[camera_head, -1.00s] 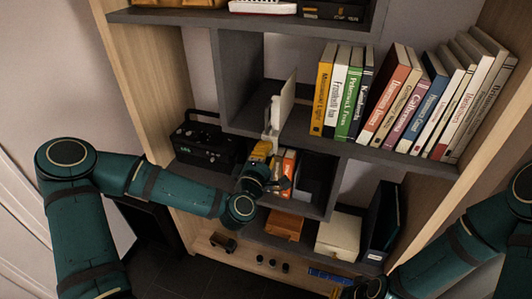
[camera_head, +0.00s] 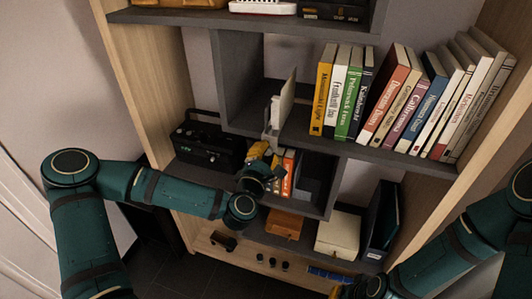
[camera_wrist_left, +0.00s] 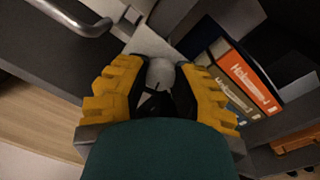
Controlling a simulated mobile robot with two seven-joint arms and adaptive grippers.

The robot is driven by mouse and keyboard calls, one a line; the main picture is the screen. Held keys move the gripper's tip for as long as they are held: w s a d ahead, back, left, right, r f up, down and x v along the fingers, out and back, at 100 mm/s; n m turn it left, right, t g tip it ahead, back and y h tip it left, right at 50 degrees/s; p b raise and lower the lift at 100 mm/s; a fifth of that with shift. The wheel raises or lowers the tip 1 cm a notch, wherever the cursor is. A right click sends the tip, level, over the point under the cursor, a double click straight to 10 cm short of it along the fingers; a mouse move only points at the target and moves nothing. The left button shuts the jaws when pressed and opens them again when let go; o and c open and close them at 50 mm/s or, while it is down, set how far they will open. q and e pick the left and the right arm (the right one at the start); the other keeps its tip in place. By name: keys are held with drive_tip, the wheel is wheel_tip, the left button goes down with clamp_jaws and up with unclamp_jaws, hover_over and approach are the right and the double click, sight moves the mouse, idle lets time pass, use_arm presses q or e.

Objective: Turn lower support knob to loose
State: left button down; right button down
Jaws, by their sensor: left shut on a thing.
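A white stand with an upright panel (camera_head: 288,98) stands on the grey shelf, left of the book row. My left gripper (camera_head: 260,152) is at the front of the stand's lower end, its yellow fingers pointing up toward it. In the left wrist view, the yellow fingers (camera_wrist_left: 160,85) are closed around a small pale rounded knob (camera_wrist_left: 160,73). The lower part of the knob is hidden between the fingers, and its setting cannot be read. My right gripper (camera_head: 345,290) shows only partly at the bottom edge, and its fingers are not clear.
Upright books (camera_head: 400,105) fill the shelf to the right. A black radio-like box (camera_head: 205,145) sits left of the gripper. A metal handle (camera_wrist_left: 75,20) shows in the wrist view.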

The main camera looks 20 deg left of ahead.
use_arm(q)
drive_tip(key=shift+r, duration=0.1)
drive_tip(key=c, duration=0.7)
unclamp_jaws()
drive_tip(key=shift+w, duration=0.1)
drive_tip(key=shift+m, duration=0.3)
